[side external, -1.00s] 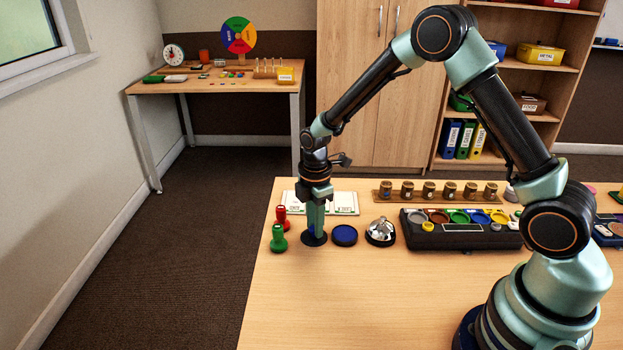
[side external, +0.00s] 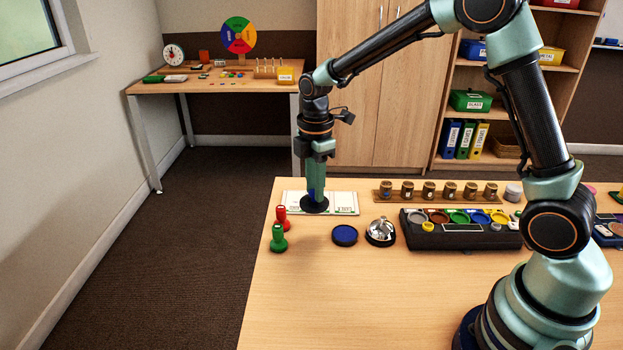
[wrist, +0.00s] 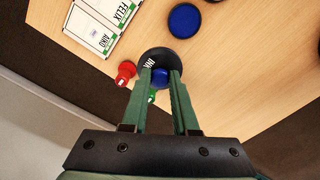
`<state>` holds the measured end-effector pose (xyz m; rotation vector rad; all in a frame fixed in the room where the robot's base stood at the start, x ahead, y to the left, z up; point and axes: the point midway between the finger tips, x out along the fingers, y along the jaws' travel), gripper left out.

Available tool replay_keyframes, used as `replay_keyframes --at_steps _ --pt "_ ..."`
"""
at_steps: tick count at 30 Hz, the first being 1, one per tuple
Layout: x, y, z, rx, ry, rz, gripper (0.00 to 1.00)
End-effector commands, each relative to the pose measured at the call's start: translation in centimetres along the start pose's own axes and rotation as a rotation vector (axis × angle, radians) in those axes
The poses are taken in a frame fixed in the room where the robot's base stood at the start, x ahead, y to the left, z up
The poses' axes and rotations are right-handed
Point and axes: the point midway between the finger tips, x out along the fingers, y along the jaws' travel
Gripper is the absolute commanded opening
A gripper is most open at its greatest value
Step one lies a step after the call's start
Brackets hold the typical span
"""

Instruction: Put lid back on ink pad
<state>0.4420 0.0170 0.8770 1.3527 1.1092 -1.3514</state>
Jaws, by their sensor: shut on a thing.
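The ink pad (side external: 345,235) is a round dark pad with a blue top, lying uncovered on the table; it also shows in the wrist view (wrist: 184,20). The lid (side external: 314,205) is a black disc with a blue knob, lettered on top in the wrist view (wrist: 152,57). My gripper (side external: 316,192) is shut on the lid's knob, with one finger on each side of it in the wrist view (wrist: 160,76). The lid hangs level above the table, to the left of and behind the pad, in front of the white cards.
A red stamp (side external: 282,218) and a green stamp (side external: 278,239) stand left of the pad. A silver bell (side external: 380,232) sits close to the pad's right. White name cards (side external: 344,203) lie behind. A black tray (side external: 460,236) is further right. The table front is clear.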

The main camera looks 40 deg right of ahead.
Motion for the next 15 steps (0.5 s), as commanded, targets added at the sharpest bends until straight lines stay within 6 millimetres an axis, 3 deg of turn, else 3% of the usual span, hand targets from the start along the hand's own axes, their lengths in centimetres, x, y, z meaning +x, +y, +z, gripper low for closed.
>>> replay_keyframes --at_steps 1,6,12,15 --pt "-1.6 0.1 0.0 0.000 0.002 0.007 0.00" --pt "-5.7 0.1 0.0 0.000 0.001 0.005 0.00" --pt "-8.6 0.1 0.0 0.000 0.000 0.002 0.00" --pt "-9.0 -0.1 0.2 0.001 0.000 -0.002 0.00"
